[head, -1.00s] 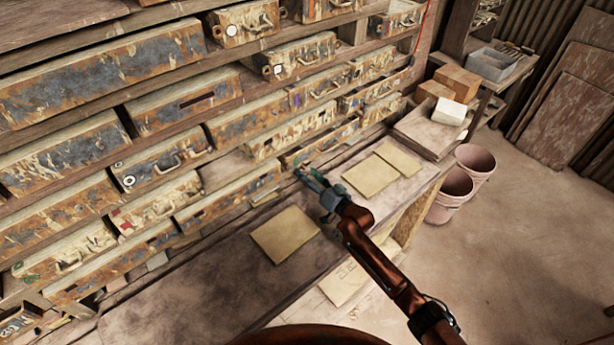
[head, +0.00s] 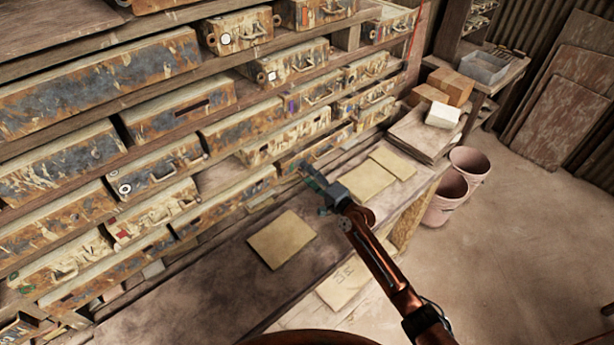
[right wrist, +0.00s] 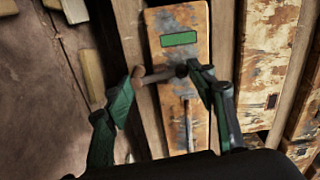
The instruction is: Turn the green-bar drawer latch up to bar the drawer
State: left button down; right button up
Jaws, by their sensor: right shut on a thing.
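The drawer with the green bar (right wrist: 180,39) shows in the right wrist view, its worn tan face (right wrist: 178,20) running down the middle. The latch (right wrist: 157,76) is a short brown bar lying across this face below the green bar, between my fingertips. My right gripper (right wrist: 163,75) is shut on it, one green finger at each end. In the head view my right gripper (head: 311,176) is at the front of the low drawer row, above the bench; the latch is too small or hidden there. My left gripper is out of view.
A thin drawer pull (right wrist: 188,125) stands out from the same face, close to the fingers. The wooden bench (head: 210,285) carries flat tan sheets (head: 281,240). Pink buckets (head: 447,195) stand on the floor at the right.

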jog(key=shift+d+f+m, duration=0.25)
jog(key=shift+m, duration=0.35)
jog(key=shift+f, duration=0.15)
jog(key=o, duration=1.1)
jog(key=shift+w, duration=0.1)
jog(key=shift+r, duration=0.2)
jog(key=v, duration=1.2)
